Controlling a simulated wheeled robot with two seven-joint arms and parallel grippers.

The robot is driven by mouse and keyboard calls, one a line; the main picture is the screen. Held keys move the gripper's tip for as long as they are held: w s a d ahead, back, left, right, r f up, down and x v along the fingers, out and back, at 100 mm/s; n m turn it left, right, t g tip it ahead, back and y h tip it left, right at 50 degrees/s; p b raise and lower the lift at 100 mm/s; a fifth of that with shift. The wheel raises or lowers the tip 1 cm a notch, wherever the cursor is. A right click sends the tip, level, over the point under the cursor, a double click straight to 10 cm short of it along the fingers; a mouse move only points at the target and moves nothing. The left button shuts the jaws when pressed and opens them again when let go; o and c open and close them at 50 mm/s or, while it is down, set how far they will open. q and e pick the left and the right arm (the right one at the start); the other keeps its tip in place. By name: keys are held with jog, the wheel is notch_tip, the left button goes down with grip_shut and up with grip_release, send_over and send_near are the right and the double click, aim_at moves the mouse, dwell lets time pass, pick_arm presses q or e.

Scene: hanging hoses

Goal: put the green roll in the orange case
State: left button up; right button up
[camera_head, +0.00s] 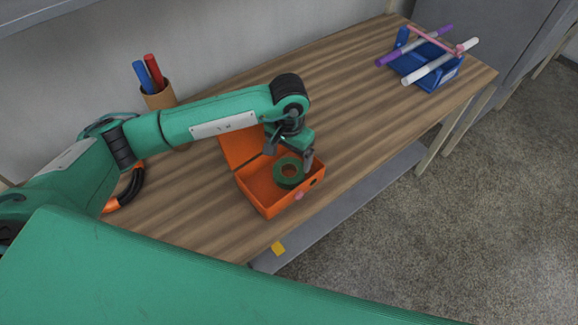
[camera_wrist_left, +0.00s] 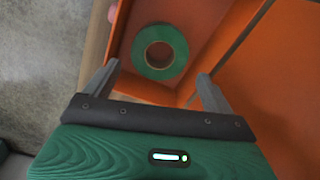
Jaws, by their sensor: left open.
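The orange case (camera_head: 262,197) stands open on the wooden table, its lid (camera_head: 238,146) tilted up at the back left. The green roll (camera_head: 280,179) is inside the case, toward its right side. In the left wrist view the green roll (camera_wrist_left: 160,72) lies against the orange case floor (camera_wrist_left: 200,25). My left gripper (camera_head: 291,160) is above the case, over the roll. Its two fingers (camera_wrist_left: 155,85) are spread apart with nothing held between them, and the roll shows beyond them. My right gripper does not show.
A brown cup (camera_head: 159,98) with red and blue markers stands at the back left. A blue tray (camera_head: 432,72) with purple and white markers across it sits at the far right end. An orange and black looped item (camera_head: 131,190) lies on the left.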

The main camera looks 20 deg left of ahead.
aim_at(289, 171)
pick_arm(q)
jog(key=shift+r+b, duration=0.55)
jog(key=shift+r, duration=2.25)
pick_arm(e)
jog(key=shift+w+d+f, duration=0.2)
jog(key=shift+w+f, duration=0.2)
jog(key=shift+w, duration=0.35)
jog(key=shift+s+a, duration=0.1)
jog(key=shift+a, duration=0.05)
